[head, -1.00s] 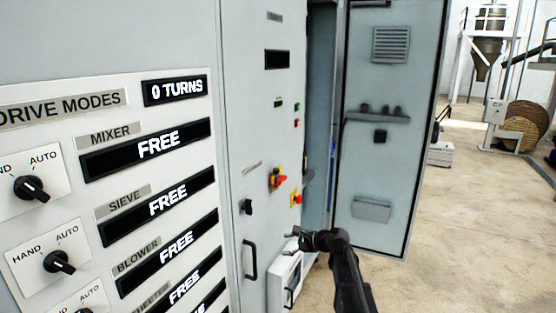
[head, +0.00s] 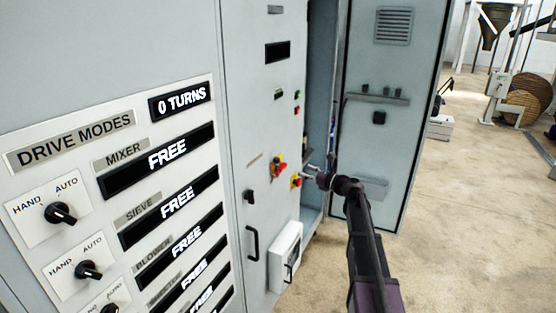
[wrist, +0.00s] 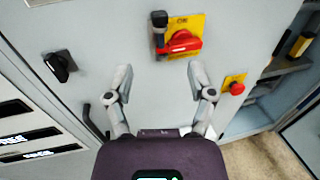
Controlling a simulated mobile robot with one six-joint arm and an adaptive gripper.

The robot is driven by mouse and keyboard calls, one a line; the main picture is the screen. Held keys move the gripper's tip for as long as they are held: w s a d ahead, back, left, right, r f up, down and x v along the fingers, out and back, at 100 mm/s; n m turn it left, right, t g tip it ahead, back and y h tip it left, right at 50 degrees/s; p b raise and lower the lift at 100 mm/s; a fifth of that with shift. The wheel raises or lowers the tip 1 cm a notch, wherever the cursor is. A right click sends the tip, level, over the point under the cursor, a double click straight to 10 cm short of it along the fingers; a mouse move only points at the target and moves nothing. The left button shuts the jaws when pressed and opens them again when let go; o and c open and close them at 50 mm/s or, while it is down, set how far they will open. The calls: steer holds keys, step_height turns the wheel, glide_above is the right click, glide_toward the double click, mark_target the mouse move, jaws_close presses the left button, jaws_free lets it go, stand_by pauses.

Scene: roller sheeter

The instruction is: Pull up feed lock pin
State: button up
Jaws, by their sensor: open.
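In the wrist view, a dark upright pin with a grey collar (wrist: 159,32) stands at the left edge of a yellow plate, beside a red rotary handle (wrist: 180,42). It may be the feed lock pin; I see no label naming it. The red handle on its yellow plate also shows in the head view (head: 279,169), where the pin is too small to make out. My gripper (wrist: 160,76) is open and empty, its two fingers spread below the pin and handle in the picture. In the head view, my gripper (head: 312,172) is in front of the cabinet, right of the red handle.
A red button on a yellow plate (wrist: 236,86) is close to my right finger. A black knob (wrist: 60,66) is at left. The open cabinet door (head: 390,130) stands right of my arm. A white box (head: 285,256) and drive mode panel (head: 150,180) are on the cabinet front.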

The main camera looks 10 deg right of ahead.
mark_target(278, 159)
steer(key=shift+w, duration=0.1)
steer(key=x, duration=1.3)
steer(key=shift+w+a, duration=0.2)
steer(key=shift+a, duration=0.1)
jaws_close()
